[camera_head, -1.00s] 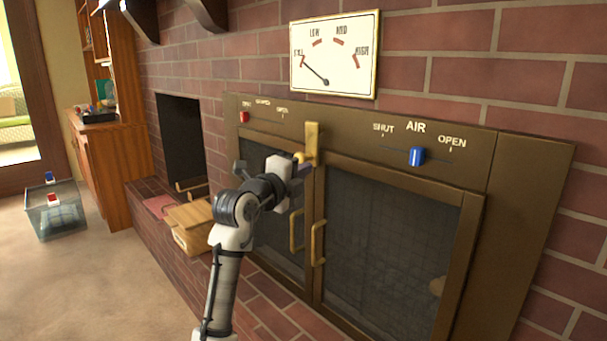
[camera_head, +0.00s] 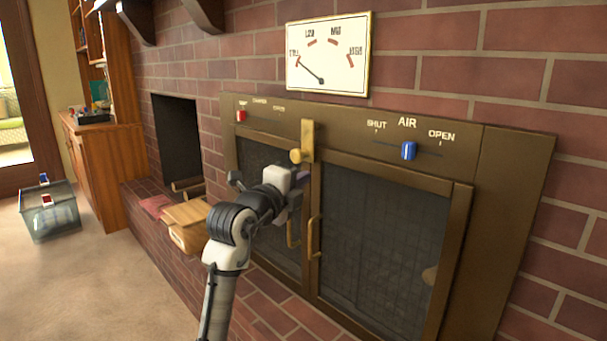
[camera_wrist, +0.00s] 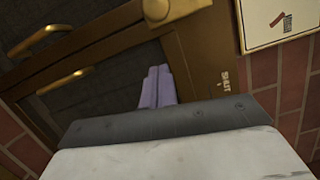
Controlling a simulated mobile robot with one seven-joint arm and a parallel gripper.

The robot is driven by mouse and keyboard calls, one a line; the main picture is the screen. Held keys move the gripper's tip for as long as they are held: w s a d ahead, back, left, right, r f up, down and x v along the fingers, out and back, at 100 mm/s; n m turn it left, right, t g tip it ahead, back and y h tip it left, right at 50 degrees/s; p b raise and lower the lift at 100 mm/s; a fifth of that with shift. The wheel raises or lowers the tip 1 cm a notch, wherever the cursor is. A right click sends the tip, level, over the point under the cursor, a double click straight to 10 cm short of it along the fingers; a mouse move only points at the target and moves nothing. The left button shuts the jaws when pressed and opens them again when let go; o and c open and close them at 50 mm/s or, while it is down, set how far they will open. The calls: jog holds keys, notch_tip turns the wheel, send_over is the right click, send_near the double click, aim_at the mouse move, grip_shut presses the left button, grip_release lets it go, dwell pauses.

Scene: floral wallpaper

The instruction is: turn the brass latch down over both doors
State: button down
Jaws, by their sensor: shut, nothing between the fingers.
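The brass latch (camera_head: 307,140) is an upright bar at the top of the seam between the two doors, with a round knob at its lower left. The left door (camera_head: 262,160) and right door (camera_head: 385,235) are dark mesh panels in brass frames and look closed. My gripper (camera_head: 297,186) is shut and empty, just below the knob and in front of the left door's inner edge, apart from the latch. In the wrist view its purple fingers (camera_wrist: 158,86) are together, and part of the latch (camera_wrist: 172,9) shows at the top edge.
Brass handles (camera_head: 315,238) stick out near the door seam. A blue slider (camera_head: 408,150) and a red slider (camera_head: 241,115) sit on the panel above. A gauge (camera_head: 328,55) hangs higher. A wooden box (camera_head: 186,222) stands left on the brick ledge.

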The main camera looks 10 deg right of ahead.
jog(key=v, duration=0.6)
jog(key=shift+f, duration=0.1)
